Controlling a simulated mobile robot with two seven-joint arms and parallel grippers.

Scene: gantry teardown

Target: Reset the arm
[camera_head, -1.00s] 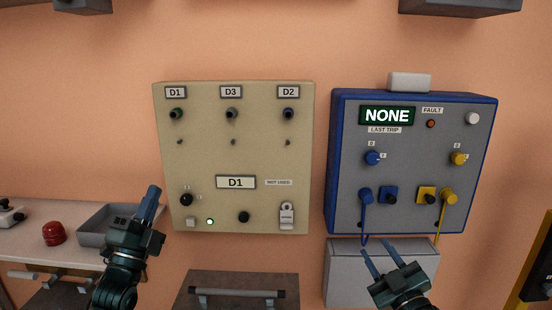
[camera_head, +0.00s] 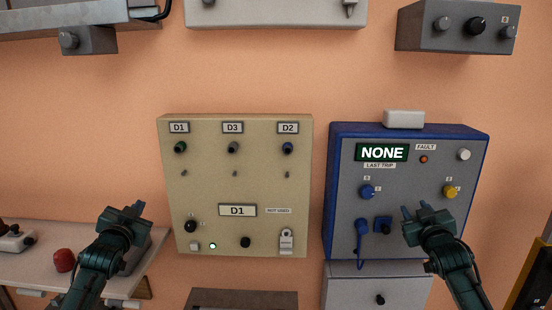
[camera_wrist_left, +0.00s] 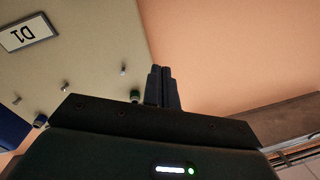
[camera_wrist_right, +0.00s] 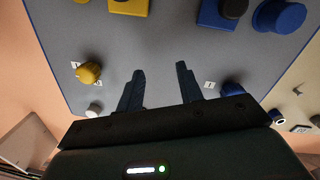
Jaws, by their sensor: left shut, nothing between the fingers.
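My left gripper (camera_head: 138,207) is shut and empty, left of the beige panel. My right gripper (camera_wrist_right: 158,82) is open and empty before the box, hiding its lower right yellow fittings.
Grey units (camera_head: 458,26) hang along the top of the wall. A bench (camera_head: 35,280) with a red button (camera_head: 64,260) stands at lower left. A light cabinet (camera_head: 350,288) sits below the blue box. Bare wall separates the two panels.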

